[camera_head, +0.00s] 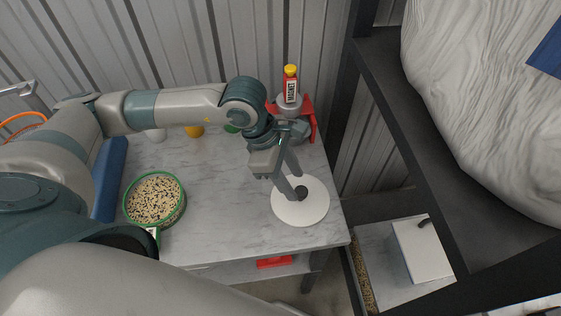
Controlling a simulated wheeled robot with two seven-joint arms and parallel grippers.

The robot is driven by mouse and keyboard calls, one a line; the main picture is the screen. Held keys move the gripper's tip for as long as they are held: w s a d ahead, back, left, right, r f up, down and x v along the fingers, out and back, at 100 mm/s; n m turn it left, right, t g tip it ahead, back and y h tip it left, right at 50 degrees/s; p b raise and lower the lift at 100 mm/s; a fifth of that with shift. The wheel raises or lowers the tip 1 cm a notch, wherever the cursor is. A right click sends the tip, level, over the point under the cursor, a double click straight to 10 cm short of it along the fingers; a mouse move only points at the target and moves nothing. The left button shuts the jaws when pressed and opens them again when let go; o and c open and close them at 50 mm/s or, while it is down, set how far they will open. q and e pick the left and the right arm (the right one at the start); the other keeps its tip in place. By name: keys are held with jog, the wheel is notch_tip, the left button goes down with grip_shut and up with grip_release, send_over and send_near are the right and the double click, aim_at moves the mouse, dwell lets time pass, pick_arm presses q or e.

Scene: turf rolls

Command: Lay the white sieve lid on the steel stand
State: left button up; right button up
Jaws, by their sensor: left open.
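The white sieve lid (301,212) is a flat white disc with a small dark knob, lying on the grey marble-look worktop near its right side. My left gripper (295,186) points down over the lid, its fingers open near the knob; I cannot tell whether they touch it. The gripper hides part of the lid. I cannot clearly make out the steel stand; a grey metal piece (289,107) shows at the back right beside a red part, partly behind my wrist. My right gripper is not in view.
A green-rimmed sieve (183,203) of mixed seeds stands at the left front of the worktop (228,225). A bottle with a yellow cap (291,86) stands at the back right. A dark shelf frame (410,120) with a large white sack rises on the right. The worktop's middle is clear.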

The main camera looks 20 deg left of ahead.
pick_arm(q)
jog(key=b+v, duration=0.2)
jog(key=v, duration=0.5)
jog(key=shift+r, duration=0.2)
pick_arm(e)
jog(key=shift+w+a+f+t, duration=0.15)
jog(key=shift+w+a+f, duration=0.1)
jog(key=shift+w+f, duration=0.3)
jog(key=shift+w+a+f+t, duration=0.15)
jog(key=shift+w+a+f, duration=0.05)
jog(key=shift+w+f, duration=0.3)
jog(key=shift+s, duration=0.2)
pick_arm(q)
jog(key=shift+r, duration=0.15)
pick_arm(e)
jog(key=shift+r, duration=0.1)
